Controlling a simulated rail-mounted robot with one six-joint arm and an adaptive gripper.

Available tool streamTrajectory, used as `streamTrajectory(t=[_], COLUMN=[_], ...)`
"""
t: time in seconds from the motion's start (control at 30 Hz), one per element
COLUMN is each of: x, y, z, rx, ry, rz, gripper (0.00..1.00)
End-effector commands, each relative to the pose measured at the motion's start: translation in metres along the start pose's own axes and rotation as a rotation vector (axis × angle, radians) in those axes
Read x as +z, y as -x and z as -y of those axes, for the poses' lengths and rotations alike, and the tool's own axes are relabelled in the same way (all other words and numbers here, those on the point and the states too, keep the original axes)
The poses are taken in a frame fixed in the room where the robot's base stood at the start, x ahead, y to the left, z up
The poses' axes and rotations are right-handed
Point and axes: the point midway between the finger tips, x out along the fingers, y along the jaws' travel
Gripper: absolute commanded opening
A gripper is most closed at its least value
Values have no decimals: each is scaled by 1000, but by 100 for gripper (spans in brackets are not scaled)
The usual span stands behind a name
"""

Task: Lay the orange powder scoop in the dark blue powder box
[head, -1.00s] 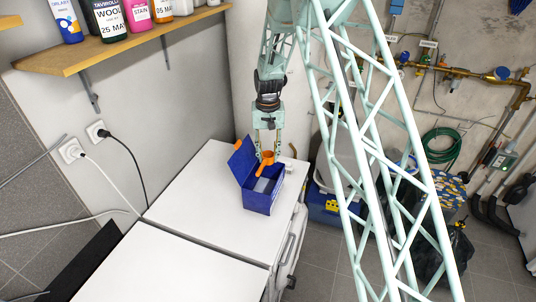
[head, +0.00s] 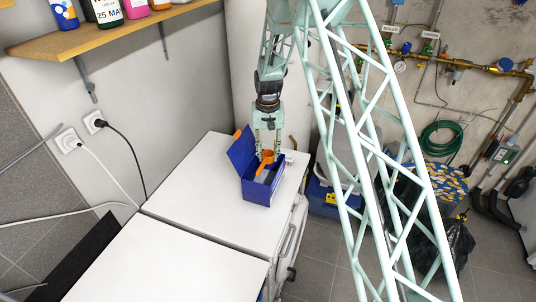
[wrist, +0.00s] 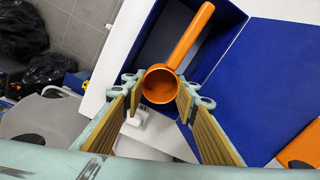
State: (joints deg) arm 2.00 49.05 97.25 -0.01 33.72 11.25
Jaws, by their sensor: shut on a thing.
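The dark blue powder box (head: 258,192) stands on the white machine top with its lid (head: 241,150) swung open. My gripper (head: 267,155) points down over the box's back end and is shut on the orange powder scoop (head: 264,163). In the wrist view the scoop's round cup (wrist: 160,86) sits between my fingertips (wrist: 160,92). Its handle reaches over the box's open inside (wrist: 165,35), and the lid (wrist: 262,90) lies open to the right. The scoop appears at about rim height; I cannot tell whether it touches the box.
Another orange thing (head: 238,134) is partly hidden behind the lid. The white machine top (head: 185,195) is clear left of the box. A wooden shelf (head: 110,35) with bottles hangs on the wall at upper left. A blue crate (head: 325,200) stands on the floor to the right.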

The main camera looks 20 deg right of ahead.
Motion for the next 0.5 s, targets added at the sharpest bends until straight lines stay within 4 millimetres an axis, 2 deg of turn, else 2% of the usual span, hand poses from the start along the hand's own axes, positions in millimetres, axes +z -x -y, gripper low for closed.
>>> streamTrajectory(t=[0.2, 0.5], x=[0, 0], y=[-11, -17], z=[0, 0], rx=[0, 0], ry=[0, 0], rz=[0, 0], gripper=[17, 17])
